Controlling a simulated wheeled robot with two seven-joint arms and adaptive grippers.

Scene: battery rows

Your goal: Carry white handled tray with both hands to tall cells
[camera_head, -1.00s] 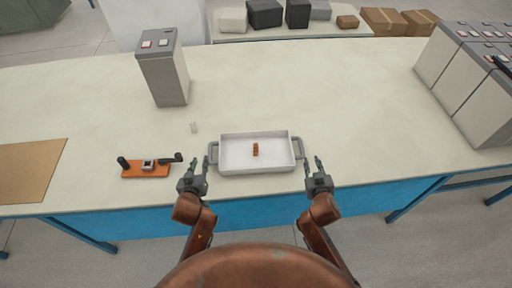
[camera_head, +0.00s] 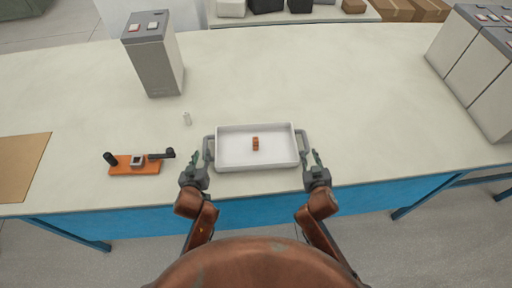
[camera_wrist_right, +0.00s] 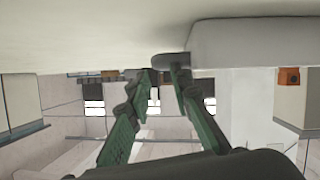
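The white handled tray (camera_head: 226,168) sits on the table with a grey handle at each short side. A small orange-brown piece (camera_head: 255,143) lies in it. My left gripper (camera_head: 197,163) is open at the left handle (camera_head: 208,148). My right gripper (camera_head: 312,162) is open at the right handle (camera_head: 303,143). In the right wrist view, its two green-sided fingers (camera_wrist_right: 165,78) are apart, with a dark handle end (camera_wrist_right: 171,60) at their tips; contact is unclear. Tall grey cells (camera_head: 472,62) stand at the right, and one tall grey cell (camera_head: 154,62) stands at the back left.
An orange base with black handles (camera_head: 135,168) lies left of the tray. A brown mat (camera_head: 20,165) is at the far left. The table (camera_head: 330,80) is clear behind and right of the tray.

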